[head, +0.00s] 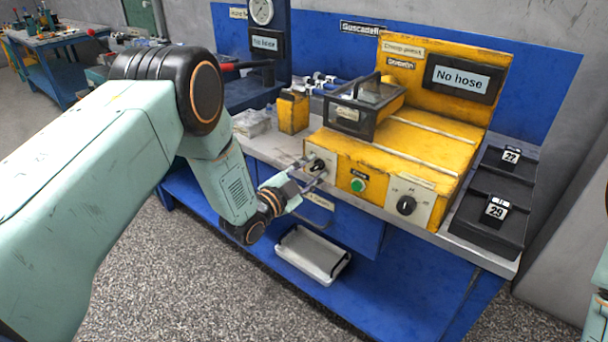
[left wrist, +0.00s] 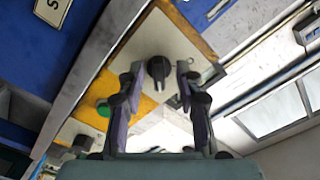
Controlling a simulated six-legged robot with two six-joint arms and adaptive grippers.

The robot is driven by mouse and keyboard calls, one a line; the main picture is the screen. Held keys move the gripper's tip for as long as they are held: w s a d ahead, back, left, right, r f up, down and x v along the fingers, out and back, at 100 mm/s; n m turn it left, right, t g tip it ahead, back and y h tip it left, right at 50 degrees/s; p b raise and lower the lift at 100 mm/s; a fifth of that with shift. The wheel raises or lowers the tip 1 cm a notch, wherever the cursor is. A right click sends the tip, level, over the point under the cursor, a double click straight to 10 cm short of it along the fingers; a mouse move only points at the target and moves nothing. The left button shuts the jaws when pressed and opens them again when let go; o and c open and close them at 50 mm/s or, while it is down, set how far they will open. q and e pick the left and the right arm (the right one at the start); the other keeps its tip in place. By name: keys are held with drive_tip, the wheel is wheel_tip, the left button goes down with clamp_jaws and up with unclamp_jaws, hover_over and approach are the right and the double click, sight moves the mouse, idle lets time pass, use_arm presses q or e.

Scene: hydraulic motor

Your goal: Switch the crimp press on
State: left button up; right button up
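The yellow crimp press (head: 390,150) stands on the blue bench, its display (head: 462,80) reading "No hose". On its front are a black rotary knob on a pale plate at the left (head: 318,165), a green button (head: 357,185) and a second black knob (head: 406,205) at the right. My left gripper (head: 308,176) is at the left knob. In the left wrist view the left knob (left wrist: 158,70) shows between the spread fingertips of the gripper (left wrist: 159,78), with gaps on both sides. Whether the fingertips reach around it is unclear. My right gripper is out of view.
A grey tray (head: 312,255) lies on the lower shelf below the gripper. Black stands with number tags (head: 495,210) sit at the bench's right end. A small yellow box (head: 293,112) stands left of the press. The floor in front is clear.

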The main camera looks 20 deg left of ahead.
use_arm(q)
drive_tip(key=v, duration=1.1)
drive_tip(key=shift+s, duration=0.4)
drive_tip(key=shift+r, duration=0.1)
drive_tip(key=s+f+n+g+y, duration=0.4)
drive_tip(key=s+f+n+g, duration=0.55)
drive_tip(key=f, duration=0.55)
drive_tip(key=s+f+n+g+y, duration=0.1)
drive_tip(key=s+f+n+g, duration=0.1)
drive_tip(key=s, duration=1.1)
drive_tip(key=s+f+n+g+y, duration=0.1)
drive_tip(key=s+g, duration=0.4)
drive_tip(key=s, duration=0.9)
wheel_tip(320, 180, down, 2)
drive_tip(key=shift+f+n, duration=0.1)
drive_tip(key=shift+n, duration=0.45)
drive_tip(key=shift+s+d+g, duration=0.1)
drive_tip(key=shift+s+g, duration=0.05)
drive_tip(key=shift+g, duration=0.1)
